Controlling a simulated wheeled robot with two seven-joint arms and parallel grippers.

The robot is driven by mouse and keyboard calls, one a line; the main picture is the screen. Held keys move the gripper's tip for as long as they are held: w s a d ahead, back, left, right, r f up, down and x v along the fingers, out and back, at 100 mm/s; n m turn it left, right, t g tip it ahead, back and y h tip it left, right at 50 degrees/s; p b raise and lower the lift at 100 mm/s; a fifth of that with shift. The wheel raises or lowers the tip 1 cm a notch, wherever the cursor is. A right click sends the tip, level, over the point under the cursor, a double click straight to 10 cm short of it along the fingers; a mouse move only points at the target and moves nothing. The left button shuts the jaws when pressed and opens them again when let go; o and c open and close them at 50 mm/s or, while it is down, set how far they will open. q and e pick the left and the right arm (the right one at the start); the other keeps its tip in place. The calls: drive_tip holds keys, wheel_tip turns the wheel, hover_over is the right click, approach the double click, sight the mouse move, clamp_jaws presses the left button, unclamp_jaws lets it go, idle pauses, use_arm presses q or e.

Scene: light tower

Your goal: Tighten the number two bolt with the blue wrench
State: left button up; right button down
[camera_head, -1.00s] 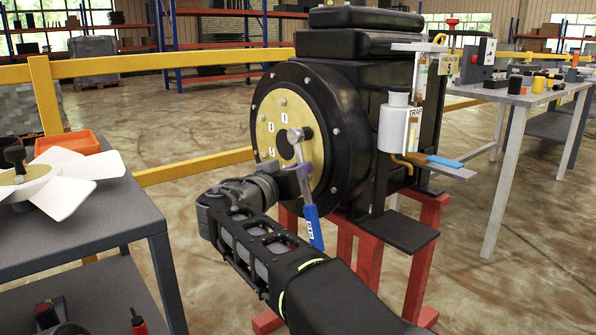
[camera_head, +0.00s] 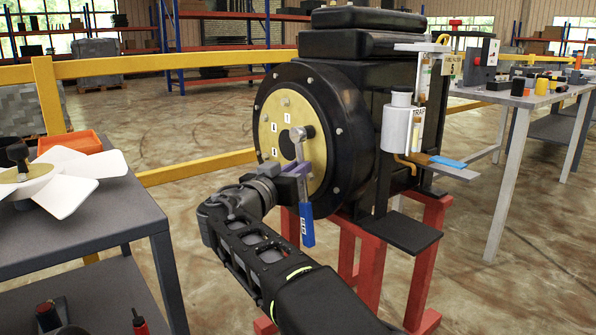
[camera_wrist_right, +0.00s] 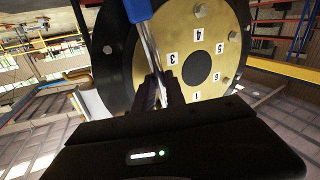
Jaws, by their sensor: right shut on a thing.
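The blue wrench (camera_head: 300,156) hangs nearly upright against the yellow round plate (camera_head: 272,107) of the black machine. Its metal head is at a bolt position on the plate's right side; its blue handle points down. My right gripper (camera_head: 297,170) is shut on the wrench's shaft below the head. In the right wrist view, the shaft and blue handle (camera_wrist_right: 139,9) rise beyond my right gripper (camera_wrist_right: 160,92). Labels 1, 3, 4, 5 and 6 show on the plate (camera_wrist_right: 215,36); label 2 and the wrench head's seat are hidden. My left gripper is out of view.
A grey table (camera_head: 105,210) with a white fan (camera_head: 67,182) and an orange tray (camera_head: 82,142) stands at left. A white bottle (camera_head: 396,125) and small shelf flank the machine's right side. A cluttered workbench (camera_head: 520,100) stands far right. Yellow rails run behind.

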drive_tip(key=shift+s+d+r, duration=0.15)
drive_tip(key=shift+d+r, duration=0.05)
drive_tip(key=shift+d, duration=0.05)
idle(0.4)
drive_tip(key=shift+a, duration=0.1)
drive_tip(key=shift+s+a, duration=0.9)
drive_tip(key=shift+a, duration=0.3)
drive_tip(key=shift+s+a, duration=0.85)
drive_tip(key=shift+a, duration=0.35)
